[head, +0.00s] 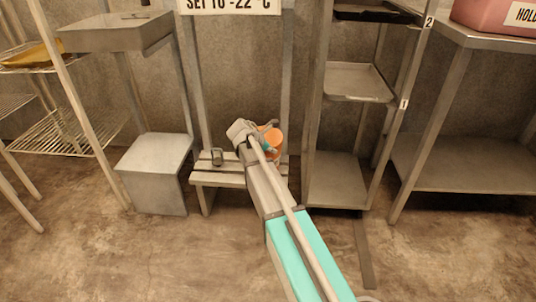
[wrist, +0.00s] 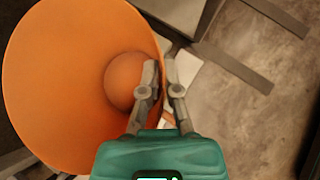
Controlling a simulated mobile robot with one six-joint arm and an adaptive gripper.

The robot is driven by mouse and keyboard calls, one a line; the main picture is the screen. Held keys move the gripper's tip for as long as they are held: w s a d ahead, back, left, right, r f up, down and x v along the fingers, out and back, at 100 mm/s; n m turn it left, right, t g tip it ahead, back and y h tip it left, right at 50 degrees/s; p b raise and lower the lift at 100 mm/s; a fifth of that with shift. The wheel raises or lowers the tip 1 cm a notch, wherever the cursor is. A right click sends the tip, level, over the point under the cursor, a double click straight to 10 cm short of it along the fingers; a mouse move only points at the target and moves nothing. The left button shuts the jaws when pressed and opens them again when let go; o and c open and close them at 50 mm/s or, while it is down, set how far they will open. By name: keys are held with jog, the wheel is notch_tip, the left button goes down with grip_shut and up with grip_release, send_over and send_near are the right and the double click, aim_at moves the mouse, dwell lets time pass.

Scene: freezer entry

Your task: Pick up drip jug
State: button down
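The drip jug is a round orange vessel (head: 274,136), seen at the slatted bench (head: 208,178) in the middle of the head view, partly behind my wrist. In the wrist view I look down into its wide open mouth (wrist: 60,80), which fills the left side. My gripper (wrist: 161,65) is at the jug's right rim, one finger inside the mouth and one outside. The fingers are close together with the jug's wall between them. My arm hides the fingers in the head view. I cannot tell whether the jug touches the bench.
A small dark metal object (head: 217,157) stands on the bench, left of my wrist. A metal box (head: 156,165) is left of the bench. A shelf rack (head: 335,180) stands close on the right, and a steel table (head: 450,165) beyond it. The floor in front is clear.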

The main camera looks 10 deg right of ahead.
jog(key=shift+r, duration=0.15)
notch_tip(320, 180, up, 3)
jog(key=p, duration=0.3)
jog(key=s+a+r+p, duration=0.4)
jog(key=s+r+p, duration=0.5)
jog(key=s, duration=0.4)
jog(key=shift+s+r+p, duration=0.25)
jog(key=shift+r+p, duration=0.1)
jog(key=shift+p, duration=0.1)
